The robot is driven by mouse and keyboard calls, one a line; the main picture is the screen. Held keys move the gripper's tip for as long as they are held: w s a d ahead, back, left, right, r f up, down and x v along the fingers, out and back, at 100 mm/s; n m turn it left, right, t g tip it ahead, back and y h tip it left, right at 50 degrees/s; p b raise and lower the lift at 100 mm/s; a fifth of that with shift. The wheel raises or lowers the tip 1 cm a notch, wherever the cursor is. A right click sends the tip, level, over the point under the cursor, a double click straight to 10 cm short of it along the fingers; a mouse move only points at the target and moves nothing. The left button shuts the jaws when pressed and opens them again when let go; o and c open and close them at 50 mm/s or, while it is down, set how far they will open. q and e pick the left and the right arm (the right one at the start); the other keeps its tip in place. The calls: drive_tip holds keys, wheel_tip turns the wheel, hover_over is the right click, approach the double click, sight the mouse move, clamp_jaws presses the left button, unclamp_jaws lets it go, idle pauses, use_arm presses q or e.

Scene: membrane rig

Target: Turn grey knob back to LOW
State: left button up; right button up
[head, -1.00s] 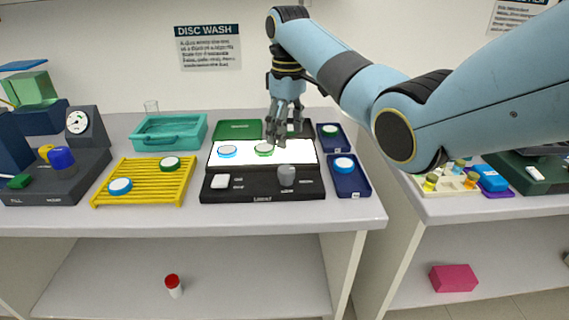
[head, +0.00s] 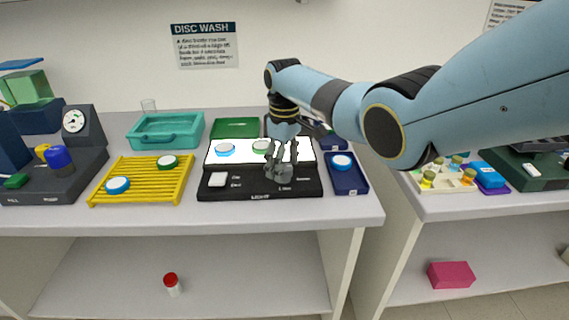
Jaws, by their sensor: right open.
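The grey knob (head: 285,176) sits on the right part of the black control panel (head: 245,187) of the lit light box. My right gripper (head: 281,165) is open, with its fingers pointing down at the knob. The fingers cover part of the knob, and I cannot tell whether they touch it. The knob's pointer and the LOW mark are too small or hidden to read. My left gripper is not in view.
Two discs lie on the bright panel (head: 238,158). A blue tray (head: 347,187) with a disc stands close on the right. A yellow rack (head: 137,192) stands to the left, and green (head: 238,126) and teal (head: 150,142) trays behind. The counter's front strip is clear.

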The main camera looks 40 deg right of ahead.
drive_tip(key=c, duration=1.2)
drive_tip(key=shift+o, duration=0.2)
drive_tip(key=shift+m, duration=0.3)
drive_tip(key=m+p, duration=0.1)
drive_tip(key=m, duration=0.1)
drive_tip(key=shift+r+m+p, duration=0.1)
drive_tip(key=shift+m+p, duration=0.2)
drive_tip(key=shift+p, duration=0.1)
drive_tip(key=m+p, duration=0.1)
drive_tip(key=m, duration=0.3)
drive_tip(key=shift+m, duration=0.3)
drive_tip(key=m+p, duration=0.1)
drive_tip(key=m, duration=0.4)
drive_tip(key=m+p, duration=0.1)
drive_tip(key=m, duration=0.4)
drive_tip(key=shift+a, duration=0.1)
drive_tip(key=shift+w, duration=0.1)
